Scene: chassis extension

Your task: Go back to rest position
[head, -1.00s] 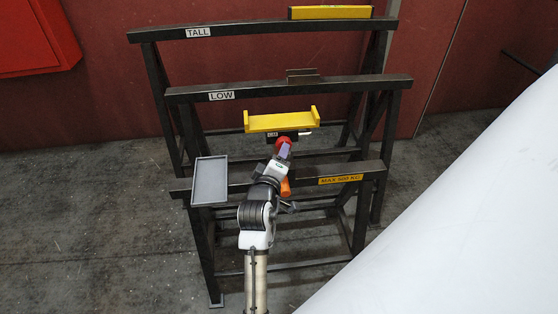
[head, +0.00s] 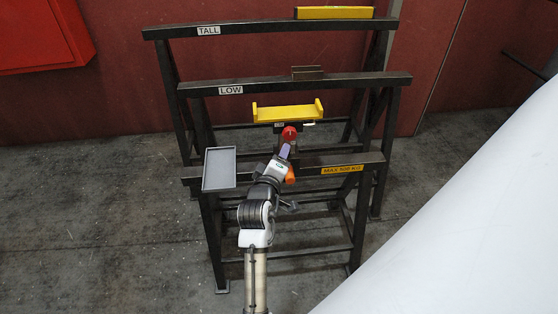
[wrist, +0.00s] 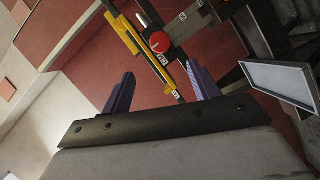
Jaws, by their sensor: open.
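My gripper (head: 284,152) is at the end of my arm, in front of the rack near the lower front beam. In the wrist view its two purple fingers (wrist: 160,92) stand wide apart with nothing between them. Beyond them is a yellow bracket (head: 287,113) with a red round knob (head: 289,133), also in the wrist view (wrist: 160,42). In the head view the gripper appears just below the knob; whether they touch cannot be told there, but the wrist view shows the knob ahead of the fingertips. An orange piece (head: 290,175) shows beside my wrist.
A grey tray (head: 219,169) sits on the left end of the front beam (head: 340,159). Behind stand the LOW beam (head: 300,85) and TALL beam (head: 260,28), with a yellow bar (head: 334,13) on top. A large white surface (head: 470,230) fills the right side. Floor at left is clear.

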